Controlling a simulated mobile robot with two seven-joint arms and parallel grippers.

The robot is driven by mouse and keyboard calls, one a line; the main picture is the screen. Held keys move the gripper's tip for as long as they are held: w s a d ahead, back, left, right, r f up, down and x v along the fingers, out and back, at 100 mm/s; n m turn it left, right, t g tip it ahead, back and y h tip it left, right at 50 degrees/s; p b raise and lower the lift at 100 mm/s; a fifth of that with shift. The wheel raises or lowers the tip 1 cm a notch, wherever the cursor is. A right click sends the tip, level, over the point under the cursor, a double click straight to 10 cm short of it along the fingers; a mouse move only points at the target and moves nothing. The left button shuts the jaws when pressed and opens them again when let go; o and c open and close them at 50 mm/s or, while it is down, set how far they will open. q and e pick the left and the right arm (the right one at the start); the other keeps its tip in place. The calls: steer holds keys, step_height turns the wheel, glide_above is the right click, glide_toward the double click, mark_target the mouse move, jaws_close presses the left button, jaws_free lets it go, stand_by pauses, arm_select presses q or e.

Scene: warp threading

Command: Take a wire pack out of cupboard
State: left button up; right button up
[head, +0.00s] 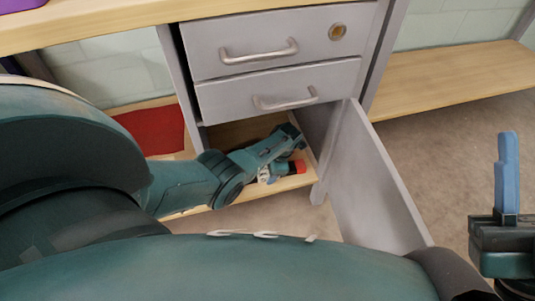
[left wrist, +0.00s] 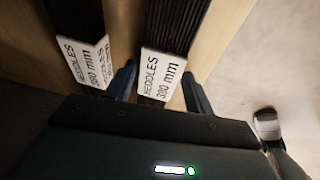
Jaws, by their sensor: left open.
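The cupboard (head: 225,133) is under two drawers, with its door (head: 375,180) swung open to the right. My left arm reaches inside, and the left gripper (head: 285,158) is low over the cupboard floor. In the left wrist view, two dark wire packs with white labels reading "HEDDLES 380 mm" lie side by side. The right-hand pack (left wrist: 176,25) runs between the open blue fingers of the left gripper (left wrist: 158,76); the left-hand pack (left wrist: 77,18) is outside the left finger. Whether the fingers touch a pack is unclear. My right gripper (head: 507,178) is upright at the right, outside the cupboard.
A small red-ended object (head: 298,167) shows beside the left gripper. Two closed grey drawers with handles (head: 260,50) are above the opening. A red item (head: 152,130) lies on a low shelf to the left. Floor (head: 450,165) right of the door is clear.

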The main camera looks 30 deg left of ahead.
arm_select(q)
steer(key=shift+c, duration=0.4)
steer(key=c, duration=0.9)
steer(key=shift+c, duration=0.2)
steer(key=shift+r, duration=0.15)
